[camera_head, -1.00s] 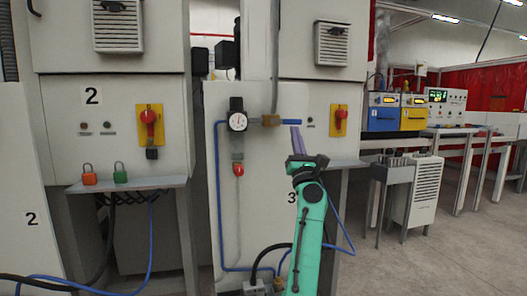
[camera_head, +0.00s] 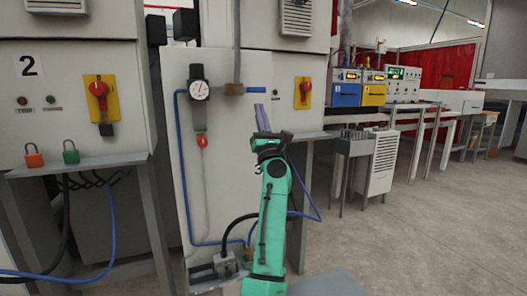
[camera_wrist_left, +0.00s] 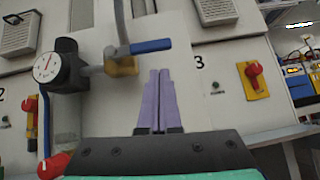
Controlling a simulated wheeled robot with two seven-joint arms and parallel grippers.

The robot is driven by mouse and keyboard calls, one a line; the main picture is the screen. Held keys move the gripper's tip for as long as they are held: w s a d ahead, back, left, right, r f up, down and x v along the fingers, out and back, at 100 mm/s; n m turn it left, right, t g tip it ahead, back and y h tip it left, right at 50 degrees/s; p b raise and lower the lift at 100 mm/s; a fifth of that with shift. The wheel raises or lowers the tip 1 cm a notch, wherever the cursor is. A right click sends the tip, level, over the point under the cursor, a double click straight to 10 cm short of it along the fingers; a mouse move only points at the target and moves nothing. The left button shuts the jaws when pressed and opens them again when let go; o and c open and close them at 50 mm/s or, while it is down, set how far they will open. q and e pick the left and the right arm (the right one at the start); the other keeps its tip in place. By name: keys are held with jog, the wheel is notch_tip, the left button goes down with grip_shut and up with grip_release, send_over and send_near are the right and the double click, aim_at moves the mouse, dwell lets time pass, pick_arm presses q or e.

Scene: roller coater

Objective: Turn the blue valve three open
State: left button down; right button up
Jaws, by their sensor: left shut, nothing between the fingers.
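The blue valve handle (camera_head: 256,90) points to the right from a brass fitting (camera_head: 233,89) on the cabinet marked 3. It also shows in the left wrist view (camera_wrist_left: 151,46), lying almost level. My left gripper (camera_head: 262,118) has purple fingers that are shut and empty. They point up just below the handle's right end and look apart from it. In the left wrist view the shut fingers (camera_wrist_left: 158,100) stand below the handle. My right gripper is not in view.
A round gauge (camera_head: 199,89) sits left of the fitting, with a red-ended part (camera_head: 202,141) below. A red rotary switch on a yellow plate (camera_head: 303,93) is to the right. A shelf with padlocks (camera_head: 71,152) stands at left. Open floor lies at right.

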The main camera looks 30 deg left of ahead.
pick_arm(q)
jog(key=w+b+v, duration=0.1)
jog(key=b+v, duration=0.1)
jog(key=v, duration=0.9)
jog(key=shift+f, duration=0.5)
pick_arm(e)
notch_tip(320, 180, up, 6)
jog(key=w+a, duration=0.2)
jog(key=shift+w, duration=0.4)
